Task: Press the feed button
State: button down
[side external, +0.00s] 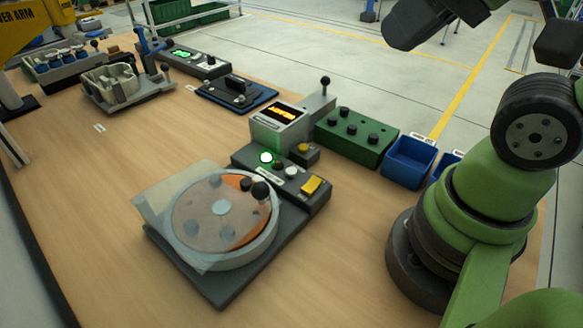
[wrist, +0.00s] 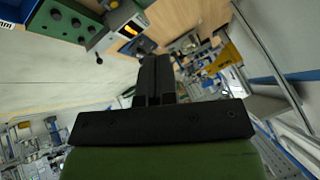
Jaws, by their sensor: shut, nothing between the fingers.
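A grey control box (side external: 292,178) stands at the back right of the round feeder (side external: 222,222). I cannot read a label that tells which is the feed button. In the wrist view my gripper (wrist: 154,62) is shut and empty, its dark fingers side by side. In the side view dark parts of my arm's end show at the top edge, high above and away from the control box.
A display unit (side external: 281,122) with orange digits stands behind the control box. A green box with knobs (side external: 352,138) and a blue bin (side external: 408,162) are to its right. A blue-based device (side external: 236,92) and a grey fixture (side external: 118,86) are farther back. The wooden front left is bare.

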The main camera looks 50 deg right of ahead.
jog(key=m+g+y, duration=0.3)
jog(key=m+y, duration=0.3)
jog(key=m, duration=2.2)
send_over(291, 168)
notch_tip(291, 168, down, 16)
jog(key=r, duration=0.1)
jog(key=shift+f, duration=0.2)
jog(key=shift+f, duration=0.15)
jog(key=shift+f, duration=4.25)
jog(key=shift+f, duration=0.1)
jog(key=shift+f, duration=0.35)
